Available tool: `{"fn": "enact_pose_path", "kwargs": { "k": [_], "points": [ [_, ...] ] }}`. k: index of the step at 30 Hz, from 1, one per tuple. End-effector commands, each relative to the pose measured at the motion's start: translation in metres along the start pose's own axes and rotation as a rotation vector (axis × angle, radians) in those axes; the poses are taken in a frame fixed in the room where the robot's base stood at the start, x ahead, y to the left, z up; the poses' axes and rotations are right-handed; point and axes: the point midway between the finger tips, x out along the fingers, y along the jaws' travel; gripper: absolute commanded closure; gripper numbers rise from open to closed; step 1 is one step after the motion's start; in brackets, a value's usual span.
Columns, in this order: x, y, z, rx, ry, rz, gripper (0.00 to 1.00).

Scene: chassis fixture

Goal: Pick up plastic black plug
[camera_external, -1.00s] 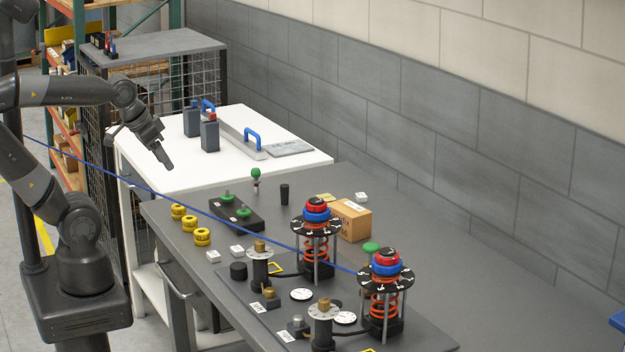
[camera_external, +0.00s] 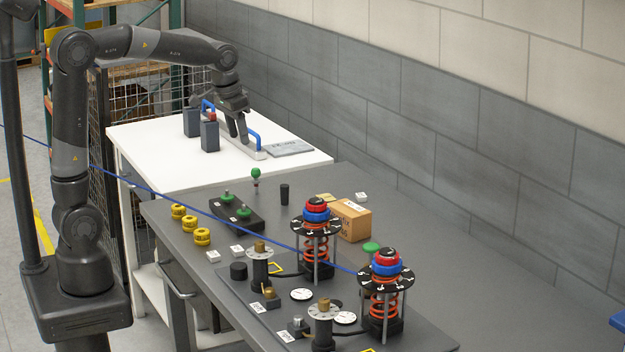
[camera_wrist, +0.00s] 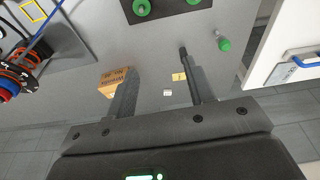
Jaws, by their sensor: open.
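A small upright black cylinder (camera_external: 284,194), which looks like the plastic black plug, stands on the grey table behind the black box with green knobs. In the wrist view a dark cylinder (camera_wrist: 184,58) shows by the right fingertip, partly overlapping it in the picture. A second, wider black cylinder (camera_external: 239,271) sits near the table's front left, so I cannot be sure which is the plug. My gripper (camera_external: 239,138) is open and empty, pointing down near the blue-handled metal piece in the external view. Its two fingers (camera_wrist: 158,80) are spread in the wrist view.
A cardboard box (camera_external: 351,220), a green-topped pin (camera_external: 256,176) and the black box with green knobs (camera_external: 237,214) surround the small cylinder. Two spring towers (camera_external: 316,236) stand in front. The white table (camera_external: 150,140) carries dark blocks and a blue handle (camera_external: 252,138).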

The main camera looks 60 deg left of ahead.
Motion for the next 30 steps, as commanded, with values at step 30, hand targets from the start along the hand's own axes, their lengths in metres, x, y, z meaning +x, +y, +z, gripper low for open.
{"fn": "enact_pose_path", "kwargs": {
  "k": [30],
  "points": [
    [0.182,-0.041,-0.121,-0.033,-0.212,-0.007,0.51]
  ]
}}
